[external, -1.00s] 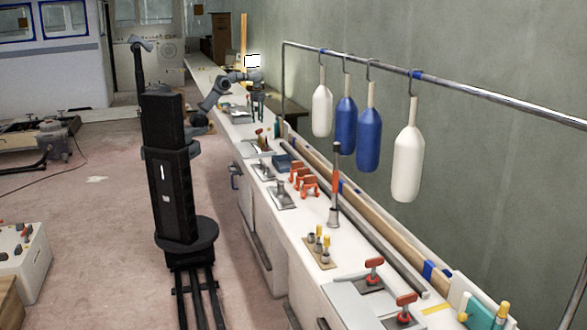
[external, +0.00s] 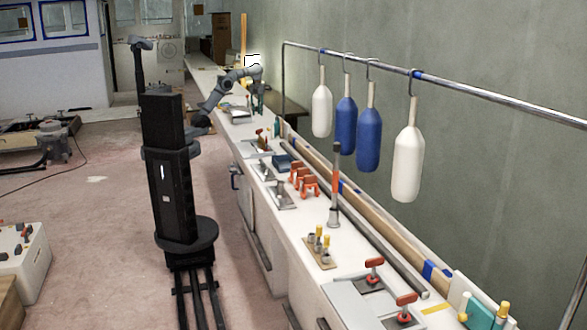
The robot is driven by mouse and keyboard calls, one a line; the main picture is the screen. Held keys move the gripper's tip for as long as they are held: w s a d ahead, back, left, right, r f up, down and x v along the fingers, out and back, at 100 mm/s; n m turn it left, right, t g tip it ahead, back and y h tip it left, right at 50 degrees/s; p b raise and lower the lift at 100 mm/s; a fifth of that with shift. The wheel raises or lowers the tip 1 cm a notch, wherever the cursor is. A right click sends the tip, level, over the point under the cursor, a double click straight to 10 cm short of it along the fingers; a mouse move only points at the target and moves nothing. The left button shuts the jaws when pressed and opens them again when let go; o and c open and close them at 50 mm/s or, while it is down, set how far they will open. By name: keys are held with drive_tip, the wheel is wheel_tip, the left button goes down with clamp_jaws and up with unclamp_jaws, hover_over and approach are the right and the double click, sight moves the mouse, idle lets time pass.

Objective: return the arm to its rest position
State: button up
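My gripper (external: 258,103) is at the end of my arm, over the far part of the long white bench. It points down and is small and dark in this view. I cannot tell whether its fingers are open or shut, or whether it holds anything. My arm (external: 222,90) reaches from my black column to the right and up, bent at the elbow. Small items (external: 238,113) lie on the bench to the left of my gripper.
White and blue fenders (external: 346,130) hang from a metal rail (external: 450,85) above the bench. Orange clamps (external: 305,182), an upright tool with an orange handle (external: 335,190) and red-handled fittings (external: 374,268) stand on the bench (external: 300,232).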

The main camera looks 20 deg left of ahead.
wheel_tip(320, 180, down, 12)
drive_tip(key=shift+f, duration=0.1)
idle(0.5)
drive_tip(key=shift+r, duration=0.2)
